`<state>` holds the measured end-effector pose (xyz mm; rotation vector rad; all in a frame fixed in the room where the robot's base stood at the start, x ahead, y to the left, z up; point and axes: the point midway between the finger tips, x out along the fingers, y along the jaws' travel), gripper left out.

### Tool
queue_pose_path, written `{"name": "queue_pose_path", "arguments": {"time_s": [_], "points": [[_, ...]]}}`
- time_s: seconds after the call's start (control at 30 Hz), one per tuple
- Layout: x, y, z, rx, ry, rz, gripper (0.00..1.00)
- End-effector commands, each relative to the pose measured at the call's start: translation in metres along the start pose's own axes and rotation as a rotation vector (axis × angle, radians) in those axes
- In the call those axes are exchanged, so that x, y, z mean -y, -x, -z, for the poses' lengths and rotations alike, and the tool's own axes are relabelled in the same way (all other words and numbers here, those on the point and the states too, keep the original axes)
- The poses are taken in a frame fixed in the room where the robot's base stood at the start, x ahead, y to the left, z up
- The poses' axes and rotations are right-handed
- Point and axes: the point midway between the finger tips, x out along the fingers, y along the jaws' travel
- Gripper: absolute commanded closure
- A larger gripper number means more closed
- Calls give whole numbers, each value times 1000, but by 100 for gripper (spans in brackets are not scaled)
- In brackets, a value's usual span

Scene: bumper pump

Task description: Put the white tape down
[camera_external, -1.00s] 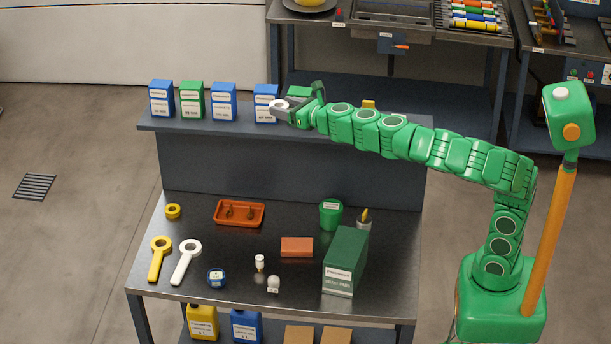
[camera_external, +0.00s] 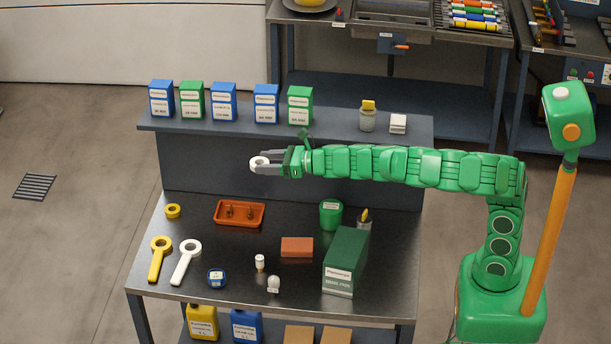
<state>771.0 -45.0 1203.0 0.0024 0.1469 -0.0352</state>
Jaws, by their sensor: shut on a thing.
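The white tape (camera_external: 258,163) is a small white ring at the left end of my arm. My gripper (camera_external: 265,168) is shut on it and holds it in the air, in front of the shelf's upright panel and above the back of the workbench (camera_external: 200,212). The tape is clear of the bench top. The gripper points left, with the arm stretched out level from the right. The fingers partly hide the tape.
The bench holds a yellow tape (camera_external: 173,211), an orange tray (camera_external: 240,213), a green cup (camera_external: 331,214), a brick-coloured block (camera_external: 297,247), a green box (camera_external: 345,262) and two ring-headed tools (camera_external: 187,262). Several boxes stand on the shelf (camera_external: 340,121). Bare bench lies between tray and block.

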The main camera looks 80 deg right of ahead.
Motion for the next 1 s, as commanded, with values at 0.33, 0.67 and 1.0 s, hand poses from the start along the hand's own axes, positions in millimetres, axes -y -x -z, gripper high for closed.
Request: {"name": "queue_pose_path", "arguments": {"time_s": [0.33,0.67,1.0], "points": [[-18,-4,35,-4,12,-121,72],[-34,-2,63,-4,30,-235,72],[-43,10,85,-3,48,-325,72]]}}
